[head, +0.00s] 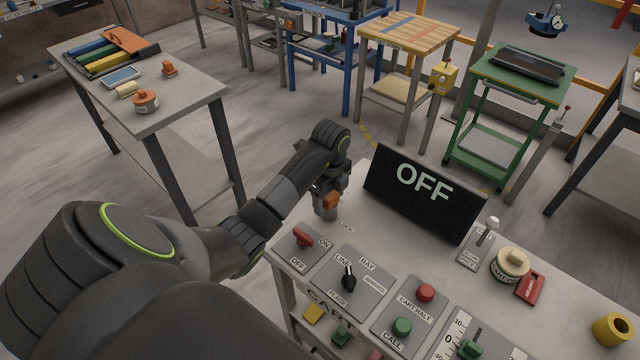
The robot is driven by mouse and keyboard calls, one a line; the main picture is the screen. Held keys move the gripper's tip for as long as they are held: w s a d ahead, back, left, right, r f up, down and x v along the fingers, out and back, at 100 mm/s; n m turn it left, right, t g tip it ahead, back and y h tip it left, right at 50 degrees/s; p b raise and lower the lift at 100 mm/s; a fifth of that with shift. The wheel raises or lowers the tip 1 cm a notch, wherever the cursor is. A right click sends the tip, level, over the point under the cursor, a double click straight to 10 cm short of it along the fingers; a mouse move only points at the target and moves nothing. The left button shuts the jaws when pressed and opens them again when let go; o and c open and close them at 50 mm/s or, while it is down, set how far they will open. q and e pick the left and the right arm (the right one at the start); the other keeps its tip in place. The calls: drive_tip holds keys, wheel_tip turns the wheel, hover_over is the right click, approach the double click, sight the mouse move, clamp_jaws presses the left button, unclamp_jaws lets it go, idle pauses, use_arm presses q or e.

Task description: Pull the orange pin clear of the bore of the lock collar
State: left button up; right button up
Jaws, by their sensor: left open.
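The orange pin (331,200) shows as a small orange piece at the far left corner of the stone-slab panel, near a printed label that seems to read LOCK. A grey body just under it, which looks like the lock collar (325,214), stands on the slab; its bore cannot be made out. My left gripper (332,190) reaches in from the left and is over the pin, its jaws open. The gripper and wrist hide part of the pin, so I cannot tell whether the fingers touch it. My right gripper is not in view.
A black OFF sign (425,192) stands right of the collar. A red ON/OFF lever (303,239), a black rotary knob (348,279) and red and green buttons (425,292) sit nearer. A side table (185,95) with tools stands left, across open floor.

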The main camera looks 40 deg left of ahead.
use_arm(q)
drive_tip(key=shift+f, duration=0.6)
drive_tip(key=shift+d, duration=0.1)
drive_tip(key=shift+r, duration=0.1)
drive_tip(key=shift+c, duration=0.5)
drive_tip(key=c, duration=1.1)
drive_tip(key=shift+r+p, duration=0.65)
drive_tip(key=shift+r, duration=0.3)
drive_tip(key=shift+r+p, duration=1.65)
drive_tip(key=shift+r, duration=0.3)
drive_tip(key=shift+r, duration=0.15)
